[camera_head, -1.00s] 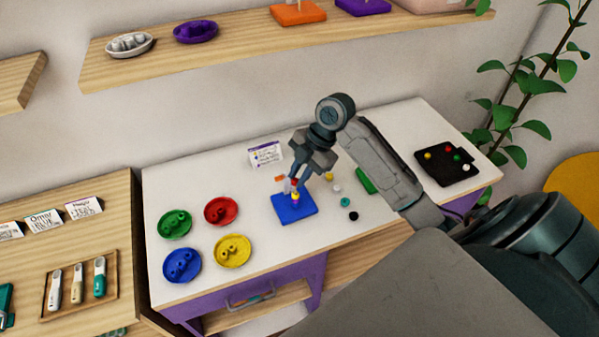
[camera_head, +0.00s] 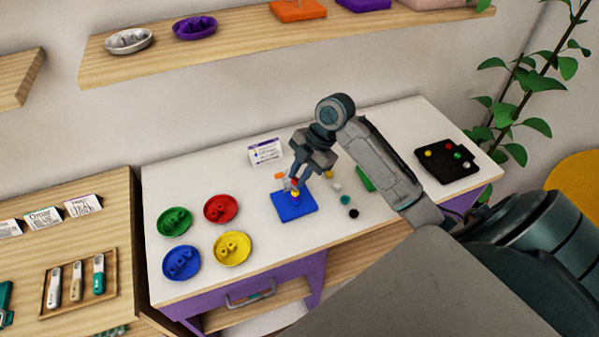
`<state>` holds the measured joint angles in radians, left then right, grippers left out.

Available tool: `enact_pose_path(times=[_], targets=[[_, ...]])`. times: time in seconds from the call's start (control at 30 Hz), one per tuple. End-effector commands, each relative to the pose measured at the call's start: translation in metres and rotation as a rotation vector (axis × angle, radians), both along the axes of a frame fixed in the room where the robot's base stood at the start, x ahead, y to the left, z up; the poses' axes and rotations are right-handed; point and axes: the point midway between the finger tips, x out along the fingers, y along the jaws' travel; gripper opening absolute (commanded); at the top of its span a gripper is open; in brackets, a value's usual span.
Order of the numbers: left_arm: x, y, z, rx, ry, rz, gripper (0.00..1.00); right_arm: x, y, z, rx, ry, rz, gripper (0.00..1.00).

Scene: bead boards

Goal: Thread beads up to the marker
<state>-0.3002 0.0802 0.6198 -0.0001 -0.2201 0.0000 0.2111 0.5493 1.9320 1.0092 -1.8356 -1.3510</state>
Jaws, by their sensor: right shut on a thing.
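A blue bead board (camera_head: 288,212) lies on the white table, with a small stack of beads standing over it. A yellow bead (camera_head: 296,195) shows low in the stack. A small red bead (camera_head: 295,184) shows just above it, between the fingertips of my right gripper (camera_head: 296,181), which is shut on it. The fingers hide most of the post, so I cannot tell how far the red bead is on it. A small orange piece (camera_head: 280,176), perhaps the marker, shows left of the fingertips. My left gripper is not in view.
Loose yellow, white, teal (camera_head: 345,200) and black (camera_head: 353,213) beads lie right of the board. Green, red (camera_head: 221,209), blue and yellow dishes stand left. A card (camera_head: 265,151) stands behind. A black tray (camera_head: 433,170) with several beads is at right.

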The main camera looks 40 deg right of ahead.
Motion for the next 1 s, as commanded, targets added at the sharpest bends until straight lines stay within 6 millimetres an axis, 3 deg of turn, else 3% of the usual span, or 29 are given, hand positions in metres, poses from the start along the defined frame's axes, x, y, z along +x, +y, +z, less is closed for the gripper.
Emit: enact_pose_path(times=[0.53, 0.87, 0.9, 1.0], targets=[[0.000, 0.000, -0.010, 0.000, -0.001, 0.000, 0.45, 0.000, 0.000, -0.017, 0.000, 0.000, 0.000, 0.00], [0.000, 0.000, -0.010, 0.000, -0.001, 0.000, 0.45, 0.000, 0.000, -0.018, 0.000, 0.000, 0.000, 0.00], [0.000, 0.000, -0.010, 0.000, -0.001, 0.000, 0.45, 0.000, 0.000, -0.018, 0.000, 0.000, 0.000, 0.27], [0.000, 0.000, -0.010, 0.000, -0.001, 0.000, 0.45, 0.000, 0.000, -0.018, 0.000, 0.000, 0.000, 0.44]])
